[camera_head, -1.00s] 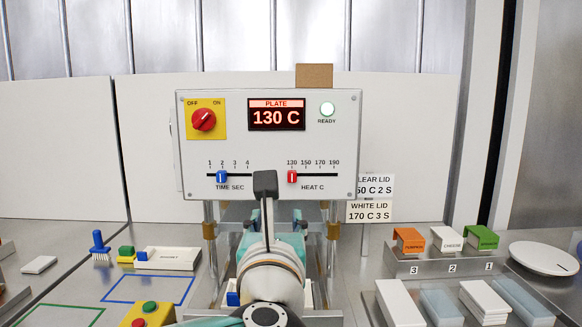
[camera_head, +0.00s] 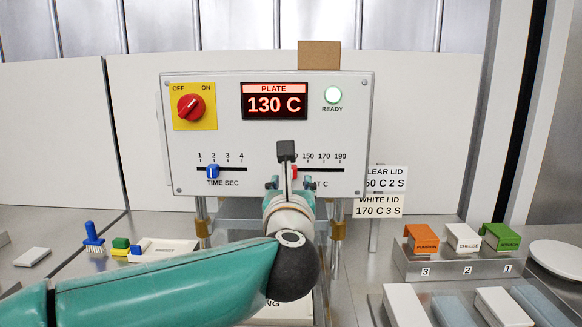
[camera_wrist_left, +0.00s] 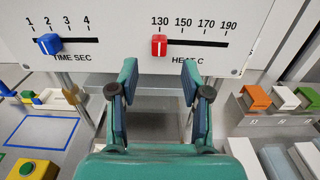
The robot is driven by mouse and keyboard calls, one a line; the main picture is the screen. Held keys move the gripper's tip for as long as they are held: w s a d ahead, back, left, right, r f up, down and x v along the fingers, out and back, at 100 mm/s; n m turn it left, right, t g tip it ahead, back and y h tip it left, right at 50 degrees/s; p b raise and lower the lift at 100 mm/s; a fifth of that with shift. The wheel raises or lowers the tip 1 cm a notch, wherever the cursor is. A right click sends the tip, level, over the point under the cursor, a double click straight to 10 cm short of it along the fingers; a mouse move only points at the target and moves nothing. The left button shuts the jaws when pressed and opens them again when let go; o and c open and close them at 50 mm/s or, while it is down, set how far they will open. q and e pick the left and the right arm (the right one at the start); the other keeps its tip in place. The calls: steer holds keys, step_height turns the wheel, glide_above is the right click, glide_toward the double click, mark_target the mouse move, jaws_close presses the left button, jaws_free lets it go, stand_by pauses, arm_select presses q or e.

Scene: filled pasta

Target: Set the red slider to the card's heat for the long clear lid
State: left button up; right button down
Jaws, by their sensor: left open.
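The red slider (camera_wrist_left: 159,45) sits under the 130 mark of the HEAT C scale in the left wrist view. In the head view the red slider (camera_head: 294,172) is partly hidden by my left arm. The display (camera_head: 274,102) reads PLATE 130 C. The card (camera_head: 385,179) beside the panel shows CLEAR LID with "50 C 2 S"; its left edge is cut off behind the panel. My left gripper (camera_wrist_left: 160,90) is open and empty, pointing at the panel, with the slider ahead of and above the gap between its fingers. My right gripper is not in view.
The blue time slider (camera_head: 212,172) is at 2. The red power knob (camera_head: 191,107) is on the panel's upper left, and the READY lamp (camera_head: 333,95) glows. A WHITE LID card (camera_head: 379,207) reads 170 C 3 S. A stepped rack (camera_head: 455,268) with several coloured blocks stands at right.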

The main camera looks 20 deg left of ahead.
mark_target(292, 172)
arm_select(q)
steer(key=p+x, duration=0.1)
steer(key=x, duration=0.6)
steer(key=shift+w+a+p, duration=0.1)
steer(key=shift+w+p, duration=0.2)
steer(key=shift+p, duration=0.05)
steer(key=shift+c, duration=0.3)
jaws_close()
